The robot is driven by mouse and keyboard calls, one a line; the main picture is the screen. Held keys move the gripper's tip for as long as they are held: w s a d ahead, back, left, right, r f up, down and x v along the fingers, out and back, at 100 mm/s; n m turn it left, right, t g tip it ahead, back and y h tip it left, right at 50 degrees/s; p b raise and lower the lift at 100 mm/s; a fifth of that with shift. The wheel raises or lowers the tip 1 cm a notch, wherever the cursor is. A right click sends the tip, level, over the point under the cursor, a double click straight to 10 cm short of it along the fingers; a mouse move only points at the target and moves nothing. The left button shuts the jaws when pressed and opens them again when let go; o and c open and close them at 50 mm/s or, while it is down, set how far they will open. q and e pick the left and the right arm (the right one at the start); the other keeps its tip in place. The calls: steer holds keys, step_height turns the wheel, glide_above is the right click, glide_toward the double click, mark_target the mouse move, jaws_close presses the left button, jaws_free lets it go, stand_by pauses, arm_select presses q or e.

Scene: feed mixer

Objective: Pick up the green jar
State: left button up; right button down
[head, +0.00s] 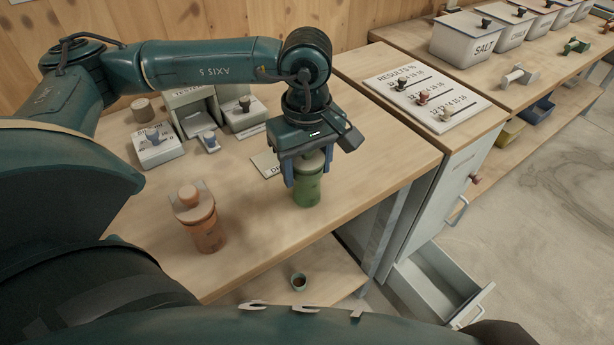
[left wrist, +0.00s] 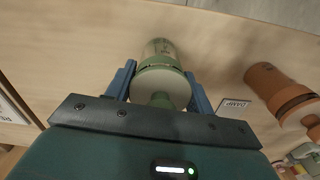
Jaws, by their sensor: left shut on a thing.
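The green jar (head: 308,188) stands upright on the wooden table, toward its right front. Its pale lid with a knob is partly hidden by my gripper in the head view. My left gripper (head: 307,176) is above it, pointing down, with its blue fingers on either side of the jar and shut on it. In the left wrist view the jar (left wrist: 160,72) sits between the two blue fingers, its lid toward the camera. I cannot tell whether the jar is lifted off the table. My right gripper is not in view.
An orange-brown jar (head: 205,228) stands to the left on the same table (head: 260,225). Pale boxes with knobs (head: 158,148) stand at the back left. A results board (head: 428,95) and a white salt bin (head: 467,42) are at the right. A drawer (head: 440,290) hangs open below.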

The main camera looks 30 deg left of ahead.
arm_select(q)
steer(key=shift+c, duration=1.2)
